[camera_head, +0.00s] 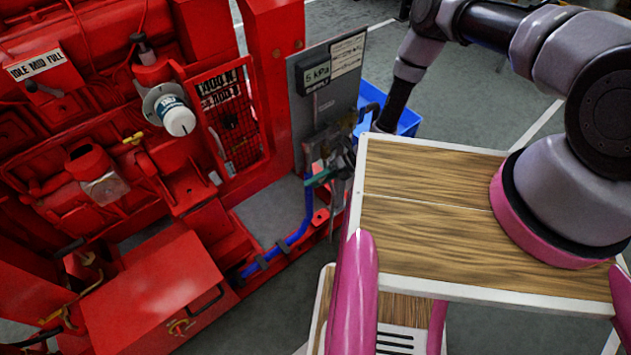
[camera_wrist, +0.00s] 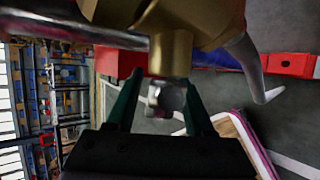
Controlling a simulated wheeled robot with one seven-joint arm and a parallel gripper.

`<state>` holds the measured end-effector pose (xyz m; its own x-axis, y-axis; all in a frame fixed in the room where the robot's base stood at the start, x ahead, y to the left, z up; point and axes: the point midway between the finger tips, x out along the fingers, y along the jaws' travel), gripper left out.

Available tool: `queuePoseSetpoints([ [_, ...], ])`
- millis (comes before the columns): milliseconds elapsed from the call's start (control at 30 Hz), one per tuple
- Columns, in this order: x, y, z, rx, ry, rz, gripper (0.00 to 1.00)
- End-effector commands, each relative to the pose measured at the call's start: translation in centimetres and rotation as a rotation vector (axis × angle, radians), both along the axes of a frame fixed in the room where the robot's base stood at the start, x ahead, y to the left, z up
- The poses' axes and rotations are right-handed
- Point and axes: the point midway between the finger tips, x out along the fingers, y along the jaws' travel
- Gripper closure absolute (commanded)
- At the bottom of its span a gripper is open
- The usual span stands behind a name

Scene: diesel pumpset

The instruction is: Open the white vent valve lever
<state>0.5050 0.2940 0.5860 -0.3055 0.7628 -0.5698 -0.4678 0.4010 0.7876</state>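A brass valve body (camera_wrist: 170,50) fills the upper middle of the wrist view. A pale, curved, tapering handle (camera_wrist: 252,68) sticks out to its right and looks like the white vent valve lever. My gripper (camera_wrist: 162,85) has its two dark green fingers apart, just below the brass body. A round grey metal end (camera_wrist: 166,98) shows between the fingers; I cannot tell whether they touch it. In the head view my gripper (camera_head: 320,178) is small beside the grey panel's lower edge, and the lever cannot be made out there.
The red pumpset (camera_head: 150,130) fills the left. A grey gauge panel (camera_head: 328,85) stands behind my gripper, with a blue hose (camera_head: 290,240) below. A blue crate (camera_head: 408,122) sits behind the panel.

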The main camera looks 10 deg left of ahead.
Motion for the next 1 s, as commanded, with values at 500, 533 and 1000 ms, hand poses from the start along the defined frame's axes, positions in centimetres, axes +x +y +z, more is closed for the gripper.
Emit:
queuePoseSetpoints([
  [500, 0.8, -1.8, 0.7, 0.000, 0.001, -0.003, 0.45],
  [533, 1.0, -2.4, 0.7, -0.001, 0.000, -0.003, 0.45],
  [1000, 4.4, -11.0, 0.7, 0.001, 0.000, -0.002, 0.45],
])
